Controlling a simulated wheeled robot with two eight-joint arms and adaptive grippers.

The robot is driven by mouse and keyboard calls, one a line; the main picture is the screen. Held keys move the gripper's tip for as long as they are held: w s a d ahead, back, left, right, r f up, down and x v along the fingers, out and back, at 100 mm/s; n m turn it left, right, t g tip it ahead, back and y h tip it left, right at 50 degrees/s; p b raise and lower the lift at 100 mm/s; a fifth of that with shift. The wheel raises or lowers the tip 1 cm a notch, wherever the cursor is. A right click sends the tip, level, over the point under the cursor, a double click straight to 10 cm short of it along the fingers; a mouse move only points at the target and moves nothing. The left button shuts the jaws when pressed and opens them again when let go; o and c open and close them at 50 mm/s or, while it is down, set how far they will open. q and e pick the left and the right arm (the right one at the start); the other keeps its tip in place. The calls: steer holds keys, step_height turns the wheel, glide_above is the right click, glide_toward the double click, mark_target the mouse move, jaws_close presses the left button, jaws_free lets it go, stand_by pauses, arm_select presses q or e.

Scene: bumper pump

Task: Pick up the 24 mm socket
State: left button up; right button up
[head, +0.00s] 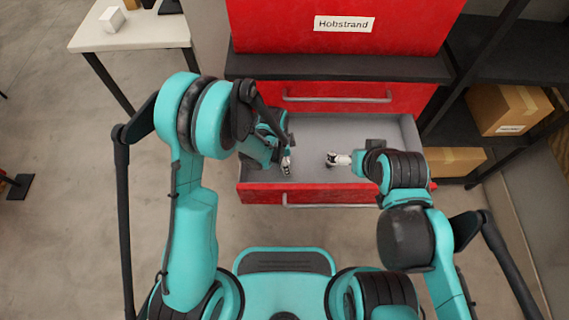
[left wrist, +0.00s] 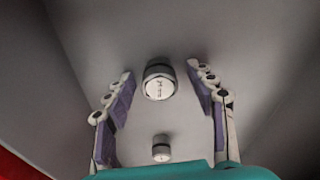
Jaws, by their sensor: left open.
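Two silvery sockets stand on the grey drawer floor in the left wrist view. The larger socket (left wrist: 160,82) has a dark band and small marks on its face that I cannot read for certain. The smaller socket (left wrist: 161,148) lies nearer my wrist. I cannot tell by a number which is the 24 mm one. My left gripper (left wrist: 160,72) is open, with one finger on either side of the larger socket and gaps on both sides.
The open red drawer (head: 262,192) has low grey walls around both grippers. The red cabinet (head: 290,45), labelled Hobstrand, rises behind it. A dark shelf with cardboard boxes (head: 508,108) stands at right, and a pale table (head: 150,32) at back left.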

arm_select(q)
steer(key=shift+r, duration=0.1)
jaws_close()
